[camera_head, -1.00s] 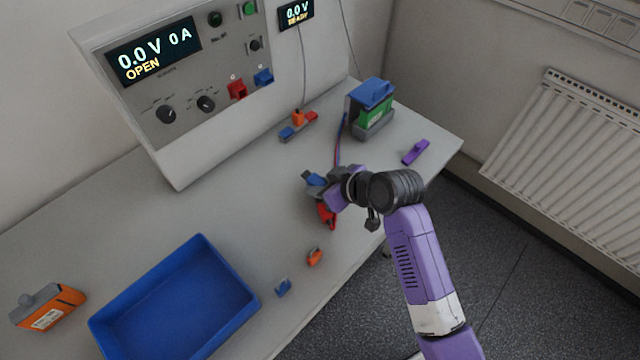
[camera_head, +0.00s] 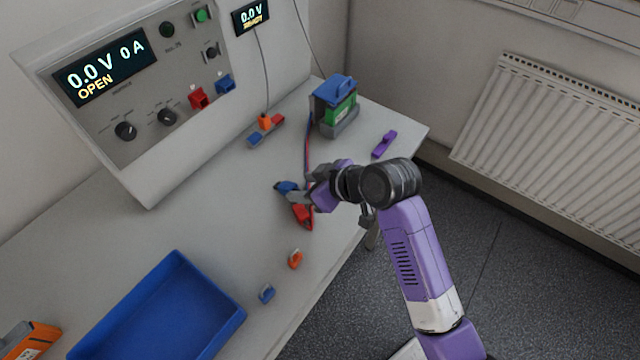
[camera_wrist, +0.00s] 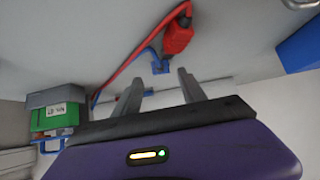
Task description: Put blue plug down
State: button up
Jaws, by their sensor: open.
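The blue plug (camera_head: 286,187) is at the fingertips of my gripper (camera_head: 296,194), over the grey bench. In the wrist view the blue plug (camera_wrist: 159,66) shows just past and between the two spread fingertips of my gripper (camera_wrist: 161,74), with a gap on each side. The gripper is open. The plug seems to lie on the bench, but its exact contact is hard to tell. The red plug (camera_head: 303,216) lies beside it; it also shows in the wrist view (camera_wrist: 177,37) with its red cable.
The battery (camera_head: 336,108) in its holder stands behind, with cables running to the plugs. The cycler's red socket (camera_head: 198,98) and blue socket (camera_head: 225,85) are at the back. A blue tray (camera_head: 232,324) and small orange (camera_head: 295,259) and blue (camera_head: 266,294) clips are in front. Bench left of the plugs is clear.

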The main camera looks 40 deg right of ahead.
jog(key=v, duration=0.7)
jog(key=s+f, duration=0.1)
jog(key=s, duration=0.1)
jog(key=s+a+f+m+h, duration=0.1)
jog(key=f, duration=0.1)
jog(key=s+f+m+t, duration=0.1)
jog(key=s+f, duration=0.1)
jog(key=shift+s+a, duration=0.2)
jog(key=shift+s, duration=0.15)
jog(key=s+a+r+t+h, duration=0.1)
jog(key=s+r, duration=0.3)
jog(key=s, duration=0.7)
jog(key=s+a+r+m+t+h, duration=0.1)
jog(key=s+a+r+t, duration=0.1)
jog(key=s, duration=1)
notch_tip(320, 180, up, 3)
jog(key=shift+a+f+m+t, duration=0.15)
jog(key=shift+m+t, duration=0.15)
jog(key=shift+t, duration=0.6)
